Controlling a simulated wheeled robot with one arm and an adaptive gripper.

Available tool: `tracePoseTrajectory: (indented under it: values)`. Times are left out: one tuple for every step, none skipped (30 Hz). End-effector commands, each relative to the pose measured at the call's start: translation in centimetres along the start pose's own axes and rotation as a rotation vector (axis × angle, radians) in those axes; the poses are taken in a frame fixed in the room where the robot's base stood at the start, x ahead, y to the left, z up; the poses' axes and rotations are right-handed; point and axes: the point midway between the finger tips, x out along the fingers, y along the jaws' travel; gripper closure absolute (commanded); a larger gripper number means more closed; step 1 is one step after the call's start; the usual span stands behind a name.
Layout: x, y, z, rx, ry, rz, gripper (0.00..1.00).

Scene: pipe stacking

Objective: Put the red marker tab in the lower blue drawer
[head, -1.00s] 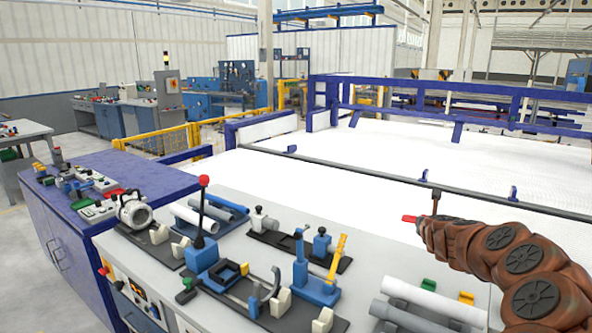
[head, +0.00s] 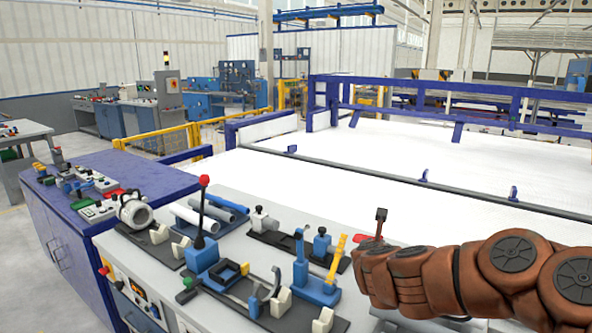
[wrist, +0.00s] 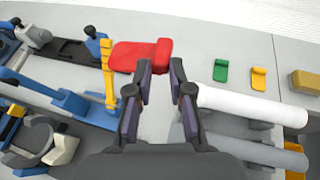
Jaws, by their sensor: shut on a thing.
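The red marker tab (wrist: 135,55) shows at the tips of my gripper (wrist: 161,68) in the wrist view, with its raised end at the fingertips. My gripper is shut on it and holds it over the grey bench. In the head view a small red bit of the tab (head: 362,238) shows left of my arm; the fingers are hidden there. A blue cabinet (head: 75,245) stands at the left in the head view, with handles on its front. Which part is the lower drawer, and whether it is open, I cannot tell.
A green tab (wrist: 220,70) and a yellow tab (wrist: 259,78) lie right of my gripper, near pale pipes (wrist: 250,105). Blue clamps and a red-knobbed lever (head: 203,182) crowd the bench to the left.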

Motion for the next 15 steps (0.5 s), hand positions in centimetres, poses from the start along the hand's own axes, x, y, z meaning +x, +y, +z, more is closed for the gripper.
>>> tracePoseTrajectory:
  values:
    - [-0.9,0.6,0.0,0.0,0.0,0.008,1.0]
    - [-1.2,0.8,0.0,-0.001,0.001,0.009,1.0]
    - [-1.6,1.0,-0.1,-0.002,0.001,0.009,1.0]
    - [-1.9,1.1,-0.1,-0.003,0.0,0.01,1.0]
    - [-2.1,1.3,-0.1,-0.004,0.0,0.011,1.0]
    - [-2.3,1.4,-0.1,-0.005,0.0,0.011,1.0]
    - [-2.5,1.4,-0.1,-0.004,0.001,0.012,1.0]
    - [-2.6,1.5,-0.1,-0.004,0.001,0.013,1.0]
    - [-2.6,1.5,-0.1,-0.004,0.001,0.013,1.0]
    - [-2.7,1.6,-0.1,-0.005,0.002,0.013,1.0]
    - [-2.7,1.6,-0.1,-0.005,0.002,0.014,1.0]
    - [-2.7,1.6,-0.1,-0.004,0.003,0.014,1.0]
    - [-2.7,1.6,-0.1,-0.004,0.004,0.014,1.0]
    - [-2.7,1.6,-0.1,-0.003,0.004,0.014,1.0]
    - [-2.7,1.6,-0.1,-0.003,0.005,0.014,1.0]
